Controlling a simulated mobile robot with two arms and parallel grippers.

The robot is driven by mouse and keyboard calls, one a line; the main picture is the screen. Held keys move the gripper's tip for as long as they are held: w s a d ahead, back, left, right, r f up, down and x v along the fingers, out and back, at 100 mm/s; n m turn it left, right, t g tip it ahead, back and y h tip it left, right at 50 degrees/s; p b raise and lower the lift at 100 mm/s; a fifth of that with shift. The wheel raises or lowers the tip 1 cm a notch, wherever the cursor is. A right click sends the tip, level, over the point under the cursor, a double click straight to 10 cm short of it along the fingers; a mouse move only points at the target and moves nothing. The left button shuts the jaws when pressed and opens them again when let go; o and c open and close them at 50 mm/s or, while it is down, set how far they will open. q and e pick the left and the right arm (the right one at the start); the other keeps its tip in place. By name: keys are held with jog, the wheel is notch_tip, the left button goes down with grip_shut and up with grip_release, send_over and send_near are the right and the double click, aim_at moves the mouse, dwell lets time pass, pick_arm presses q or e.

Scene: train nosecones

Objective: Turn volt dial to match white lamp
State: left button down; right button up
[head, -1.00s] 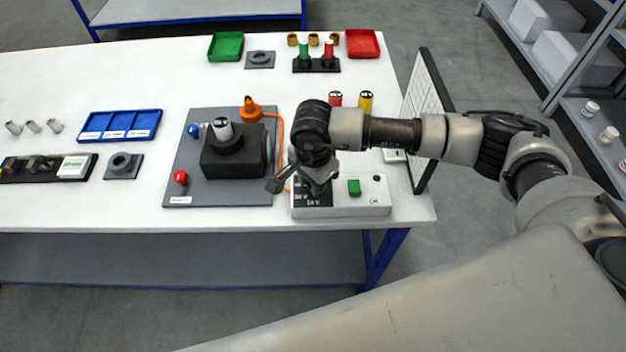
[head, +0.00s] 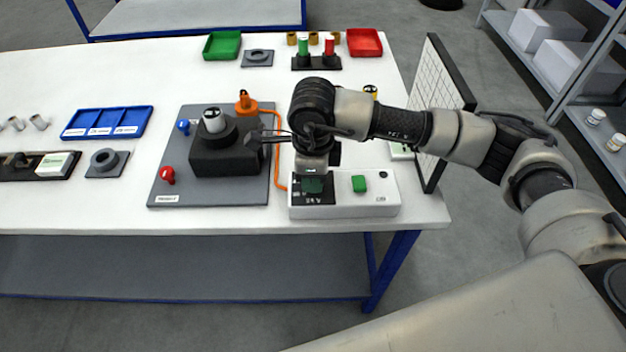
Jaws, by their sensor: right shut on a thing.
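A white instrument box (head: 345,208) stands near the table's front edge. It has a green button (head: 359,184) and a dark panel marked kV at its left end. My right gripper (head: 312,184) points down onto that dark panel. It is shut on the volt dial, which the gripper hides, so I cannot read the dial's setting. I cannot make out a lit white lamp. My left gripper is not in view.
Left of the box, a grey board (head: 228,195) carries a black fixture (head: 226,160), a red knob (head: 167,174) and an orange plug (head: 245,103) with a cable. A gridded panel (head: 432,110) stands at the table's right edge. A blue tray (head: 107,122) lies farther left.

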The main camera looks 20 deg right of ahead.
jog(key=shift+m+b, duration=0.35)
jog(key=shift+m, duration=0.35)
jog(key=o, duration=0.9)
jog(key=shift+r, duration=0.15)
notch_tip(320, 180, up, 11)
jog(key=p, duration=0.5)
jog(key=shift+f, duration=0.2)
